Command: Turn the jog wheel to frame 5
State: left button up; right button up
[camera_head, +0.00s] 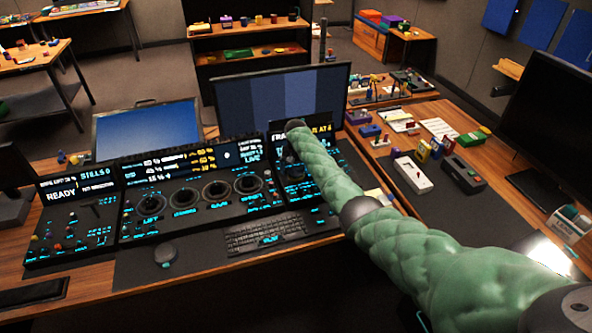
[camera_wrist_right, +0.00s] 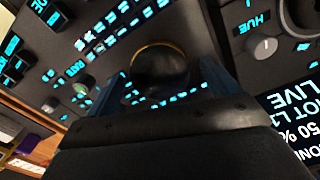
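The jog wheel appears to be the dark round knob with a thin gold rim (camera_wrist_right: 160,65) in the right wrist view, with lit cyan marks around its lower side. My right gripper (camera_wrist_right: 160,88) has its two bluish fingers apart, one on each side of the wheel; I cannot tell whether they touch it. In the head view my green-sleeved right arm reaches to the panel's right module and hides the gripper and most of the wheel area. My left gripper is not in view.
A grey knob marked HUE (camera_wrist_right: 263,47) and a lit display (camera_wrist_right: 295,110) lie right of the wheel; buttons lie left. In the head view, a row of round dials (camera_head: 216,192) fills the middle module, with a keyboard (camera_head: 266,234) in front. A monitor (camera_head: 280,98) stands behind.

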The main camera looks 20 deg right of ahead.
aim_at(296, 171)
jog(key=shift+f, duration=0.1)
jog(key=shift+r, duration=0.25)
jog(key=shift+r+b, duration=0.35)
notch_tip(296, 171, up, 6)
jog(key=shift+f+b, duration=0.15)
jog(key=shift+b, duration=0.8)
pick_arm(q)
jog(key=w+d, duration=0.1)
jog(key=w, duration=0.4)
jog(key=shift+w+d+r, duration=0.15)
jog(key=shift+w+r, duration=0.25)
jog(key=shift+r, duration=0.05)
pick_arm(e)
jog(key=shift+r, duration=0.45)
